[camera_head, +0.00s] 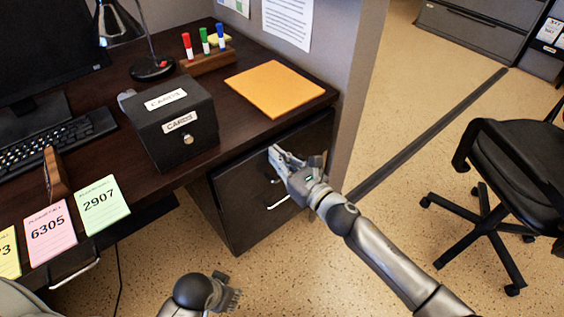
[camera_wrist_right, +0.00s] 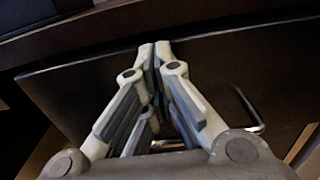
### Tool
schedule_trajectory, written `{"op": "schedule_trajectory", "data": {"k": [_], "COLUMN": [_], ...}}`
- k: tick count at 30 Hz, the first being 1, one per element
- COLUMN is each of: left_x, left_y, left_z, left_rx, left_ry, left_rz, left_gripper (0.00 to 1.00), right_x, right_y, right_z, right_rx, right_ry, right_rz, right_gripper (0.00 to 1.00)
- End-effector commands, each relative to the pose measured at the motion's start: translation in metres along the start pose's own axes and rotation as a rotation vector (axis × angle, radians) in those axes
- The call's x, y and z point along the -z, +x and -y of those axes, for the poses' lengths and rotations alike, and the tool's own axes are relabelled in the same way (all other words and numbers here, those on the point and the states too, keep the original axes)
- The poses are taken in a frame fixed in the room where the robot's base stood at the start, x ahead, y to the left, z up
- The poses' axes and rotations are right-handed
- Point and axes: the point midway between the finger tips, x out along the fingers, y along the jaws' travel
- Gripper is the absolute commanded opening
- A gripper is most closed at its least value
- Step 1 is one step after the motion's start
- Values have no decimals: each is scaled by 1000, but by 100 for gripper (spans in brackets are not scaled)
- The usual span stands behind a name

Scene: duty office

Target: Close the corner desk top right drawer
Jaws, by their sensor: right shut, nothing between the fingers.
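The corner desk's top right drawer (camera_head: 241,181) has a dark front with a bright metal handle, under the right end of the desk top. I cannot tell clearly how far it stands out. In the right wrist view its dark front (camera_wrist_right: 80,90) fills the middle, with part of the handle (camera_wrist_right: 250,112) at right. My right gripper (camera_head: 274,152) is shut and empty. Its fingertips (camera_wrist_right: 154,48) are at the upper part of the drawer front; contact is unclear. My left gripper (camera_head: 236,299) is low over the floor, away from the drawer, its finger opening unclear.
The desk top (camera_head: 235,120) bears a black cards box (camera_head: 174,130), an orange envelope (camera_head: 273,88), a marker holder (camera_head: 208,61), a lamp (camera_head: 152,67) and a keyboard (camera_head: 60,140). A grey partition (camera_head: 356,90) stands right of the drawer. A black chair (camera_head: 515,170) is farther right.

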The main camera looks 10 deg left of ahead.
Motion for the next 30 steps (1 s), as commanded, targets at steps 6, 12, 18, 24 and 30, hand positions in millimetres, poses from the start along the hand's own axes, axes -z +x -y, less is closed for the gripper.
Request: {"op": "schedule_trajectory", "data": {"k": [6, 12, 18, 24, 30], "left_x": [4, 6, 6, 6, 6], "left_y": [-27, -40, -40, -40, -40], "left_z": [0, 0, 0, -1, 0], "left_rx": [0, 0, -1, -1, 0], "left_ry": [-2, -3, -3, -3, -4], "left_rz": [-12, -16, -16, -16, -17], "left_gripper": [40, 40, 40, 40, 40], "right_x": [1, -1, -3, -5, -4], "right_y": [23, 32, 33, 33, 26], "right_z": [1, 0, 0, 0, 14], "right_rx": [1, 0, 1, 1, 2], "right_ry": [-2, -2, -1, -2, -3], "right_rz": [1, 1, 3, 6, 6], "right_gripper": [0, 0, 0, 0, 0]}}
